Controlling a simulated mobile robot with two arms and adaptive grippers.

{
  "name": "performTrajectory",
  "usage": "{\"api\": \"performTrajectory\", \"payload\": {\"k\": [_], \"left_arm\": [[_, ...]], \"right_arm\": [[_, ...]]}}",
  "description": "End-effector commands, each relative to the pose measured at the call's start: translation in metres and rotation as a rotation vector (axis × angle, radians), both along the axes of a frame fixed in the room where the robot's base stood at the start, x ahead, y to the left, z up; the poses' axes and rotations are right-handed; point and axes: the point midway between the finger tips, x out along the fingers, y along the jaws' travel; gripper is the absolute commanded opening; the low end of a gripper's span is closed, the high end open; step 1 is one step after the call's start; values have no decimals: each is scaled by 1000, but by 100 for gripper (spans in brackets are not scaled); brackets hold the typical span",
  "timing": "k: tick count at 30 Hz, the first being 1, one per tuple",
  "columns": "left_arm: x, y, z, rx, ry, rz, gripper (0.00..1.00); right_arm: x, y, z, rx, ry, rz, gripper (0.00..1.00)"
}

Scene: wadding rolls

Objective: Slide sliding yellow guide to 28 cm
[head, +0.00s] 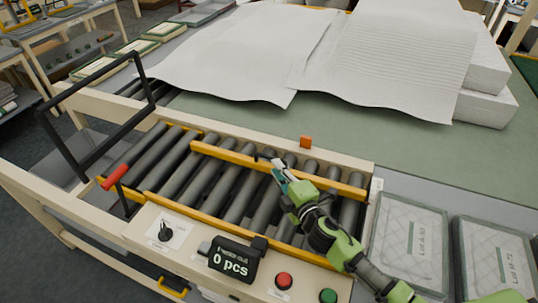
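The sliding yellow guide (225,155) looks to be the long yellow bar lying across the grey rollers near the back of the roller bed. My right gripper (272,165), on a green and black arm, reaches in from the lower right. Its tips are at the middle of this bar and hide a small part of it. I cannot tell whether they touch it or how far apart the fingers are. No scale is readable, so the guide's position in centimetres cannot be read. My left gripper is not in view.
A second yellow bar (205,222) runs along the front of the rollers. The front panel has a dial (165,234), a "0 pcs" display (231,261), red (284,281) and green (328,296) buttons. A red handle (115,177) stands left. White wadding sheets (390,60) lie behind.

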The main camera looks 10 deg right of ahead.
Motion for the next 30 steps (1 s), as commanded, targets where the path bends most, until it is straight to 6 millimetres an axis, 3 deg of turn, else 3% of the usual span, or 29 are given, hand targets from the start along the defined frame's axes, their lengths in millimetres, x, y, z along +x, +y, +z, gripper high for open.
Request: {"api": "performTrajectory", "payload": {"k": [6,12,25,27,30], "left_arm": [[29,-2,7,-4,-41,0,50],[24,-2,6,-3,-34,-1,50],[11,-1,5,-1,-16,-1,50],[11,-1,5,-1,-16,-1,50],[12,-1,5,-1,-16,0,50]], "right_arm": [[38,8,-4,1,0,0,16],[59,13,-8,1,0,1,16],[66,14,-10,0,0,1,16],[66,14,-10,0,0,1,0],[66,14,-10,0,1,1,0]]}}
